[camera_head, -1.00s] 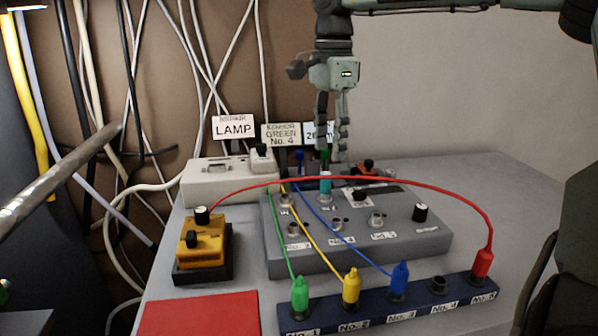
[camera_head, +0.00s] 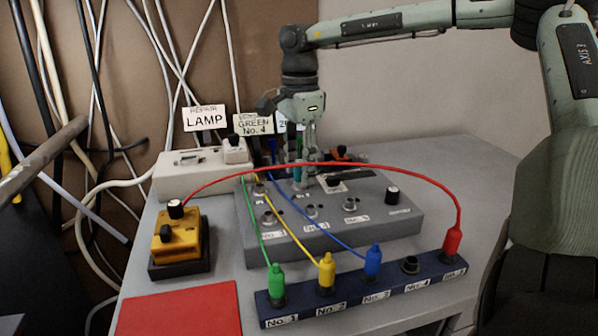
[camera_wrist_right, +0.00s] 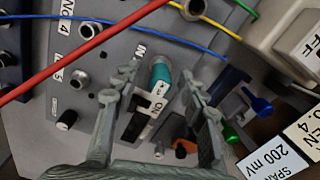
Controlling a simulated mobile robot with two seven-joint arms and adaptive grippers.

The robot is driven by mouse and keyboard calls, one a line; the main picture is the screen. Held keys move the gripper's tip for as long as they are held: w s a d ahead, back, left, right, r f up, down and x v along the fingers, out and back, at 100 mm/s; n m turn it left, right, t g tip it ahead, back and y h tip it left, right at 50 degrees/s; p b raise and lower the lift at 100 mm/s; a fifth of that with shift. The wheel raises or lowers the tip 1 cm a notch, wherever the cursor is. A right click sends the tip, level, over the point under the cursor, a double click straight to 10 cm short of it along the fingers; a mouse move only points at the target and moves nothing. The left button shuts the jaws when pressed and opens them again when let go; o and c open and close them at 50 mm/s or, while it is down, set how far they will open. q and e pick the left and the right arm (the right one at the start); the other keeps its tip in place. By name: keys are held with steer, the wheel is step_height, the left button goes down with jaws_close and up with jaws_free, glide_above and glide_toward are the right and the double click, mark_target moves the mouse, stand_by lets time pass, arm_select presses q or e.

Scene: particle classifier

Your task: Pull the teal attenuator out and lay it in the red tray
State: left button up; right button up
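The teal attenuator (camera_wrist_right: 160,74) stands in a socket on the grey box (camera_head: 330,235); its teal body also shows in the head view (camera_head: 297,174), partly covered by my fingers. My right gripper (camera_head: 300,172) comes down from above onto it. In the wrist view the right gripper (camera_wrist_right: 160,72) is open, with one finger on each side of the attenuator and gaps between; I see no grip on it. The red tray (camera_head: 180,308) lies flat at the front left of the table, empty. My left gripper is not in view.
A red cable (camera_head: 330,164) arches over the grey box in front of my right gripper. Green, yellow and blue cables run to the blue socket strip (camera_head: 345,299). A yellow device (camera_head: 180,243) stands behind the tray. A white power strip (camera_head: 195,168) and signs stand behind.

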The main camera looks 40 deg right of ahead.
mark_target(299, 161)
jaws_close()
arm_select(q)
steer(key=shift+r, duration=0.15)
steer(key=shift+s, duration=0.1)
arm_select(e)
steer(key=shift+r, duration=0.15)
steer(key=shift+r, duration=0.25)
step_height(299, 161, up, 4)
steer(key=shift+f, duration=0.1)
arm_select(q)
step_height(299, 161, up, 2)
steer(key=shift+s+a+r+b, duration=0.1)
steer(key=shift+b, duration=0.45)
arm_select(e)
steer(key=w+a+r, duration=0.2)
steer(key=a+r, duration=0.4)
steer(key=a, duration=0.5)
steer(key=shift+w+a+r, duration=0.2)
steer(key=shift+w+r, duration=0.05)
steer(key=shift+w, duration=0.05)
